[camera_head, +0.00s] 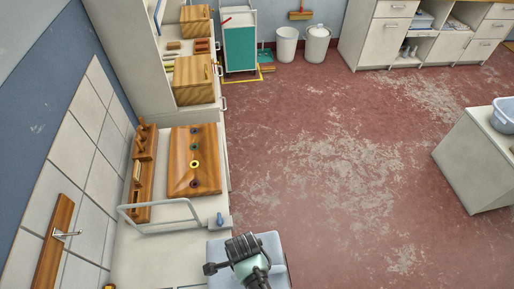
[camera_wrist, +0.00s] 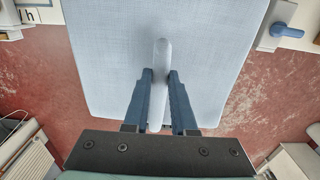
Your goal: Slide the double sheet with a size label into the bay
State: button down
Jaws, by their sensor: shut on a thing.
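A pale blue, woven-textured flat sheet (camera_wrist: 105,50) fills most of the upper wrist view, with a light grey bar-shaped handle (camera_wrist: 161,55) on it. My gripper (camera_wrist: 160,76) has its two dark blue fingers on either side of this handle and is shut on it. In the head view the sheet (camera_head: 272,244) shows at the bottom, beside the counter's right edge, partly covered by my arm. No size label is visible on the sheet. A card with a dark letter "h" (camera_wrist: 28,16) shows at the wrist view's upper left. I cannot tell which opening is the bay.
A white counter (camera_head: 160,262) runs along the left wall, with a metal rail (camera_head: 160,207) and a blue lever (camera_head: 220,218). A wooden board with coloured rings (camera_head: 195,180) lies beyond the rail. A white cabinet (camera_head: 478,160) stands right. The red floor between is clear.

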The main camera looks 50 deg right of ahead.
aim_at(209, 280)
jog(key=w+a+b, duration=0.1)
jog(key=w+a, duration=0.6)
jog(key=shift+w+a, duration=0.3)
jog(key=w+a+f+b, duration=0.1)
jog(key=w+a+b, duration=0.2)
jog(key=w+a+f+b, duration=0.2)
jog(key=w+a+b, duration=0.1)
jog(key=w+a+f+b, duration=0.2)
jog(key=w+a+b, duration=0.1)
jog(key=b, duration=0.1)
jog(key=shift+w+a+f, duration=0.15)
jog(key=shift+w+a, duration=0.25)
dwell(0.7)
jog(key=shift+f+b, duration=0.3)
jog(key=shift+b, duration=0.05)
dwell(0.4)
jog(key=c, duration=0.6)
grip_release()
jog(key=shift+c, duration=0.2)
jog(key=shift+s, duration=0.1)
